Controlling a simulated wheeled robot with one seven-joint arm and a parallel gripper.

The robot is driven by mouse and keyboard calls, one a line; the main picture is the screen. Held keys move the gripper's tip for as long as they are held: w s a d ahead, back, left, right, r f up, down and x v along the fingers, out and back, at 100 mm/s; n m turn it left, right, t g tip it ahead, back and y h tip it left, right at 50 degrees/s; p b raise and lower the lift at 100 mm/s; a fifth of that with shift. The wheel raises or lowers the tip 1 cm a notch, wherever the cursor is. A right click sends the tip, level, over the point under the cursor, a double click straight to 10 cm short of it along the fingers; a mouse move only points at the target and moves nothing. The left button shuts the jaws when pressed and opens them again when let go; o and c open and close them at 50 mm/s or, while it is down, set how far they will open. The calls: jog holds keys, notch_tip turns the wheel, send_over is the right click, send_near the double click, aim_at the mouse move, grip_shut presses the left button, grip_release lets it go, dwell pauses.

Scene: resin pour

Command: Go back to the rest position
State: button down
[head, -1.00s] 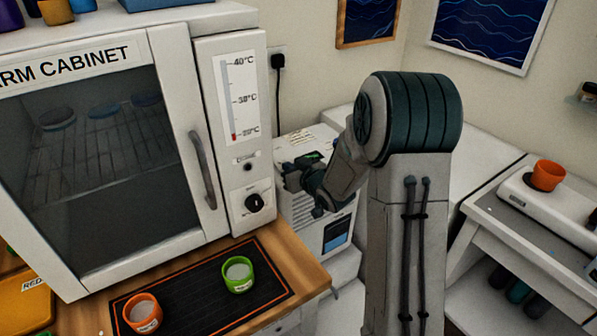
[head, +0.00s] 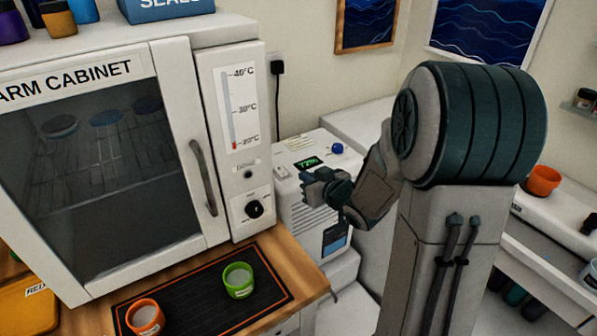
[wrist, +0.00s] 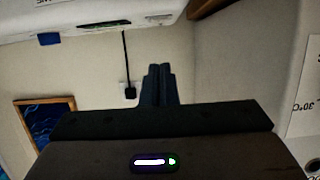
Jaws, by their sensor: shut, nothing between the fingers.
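My gripper (head: 308,181) is in the middle of the head view, in front of the white dehumidifier-like box (head: 318,222) and right of the warm cabinet (head: 190,60). It is shut and empty. In the wrist view, the fingers of my gripper (wrist: 157,84) are together, with wall, a black cord and a picture frame behind them. The gripper appears clear of the cabinet's door handle (head: 203,178).
A green cup (head: 238,281) and an orange cup (head: 145,318) stand on the black mat (head: 205,318) below the cabinet. Another orange cup (head: 543,180) stands at the right, partly behind my arm. A blue knob (head: 336,148) shows on the white box.

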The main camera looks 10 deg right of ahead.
jog(key=shift+s+d, duration=0.2)
jog(key=shift+s, duration=0.25)
jog(key=shift+r, duration=0.1)
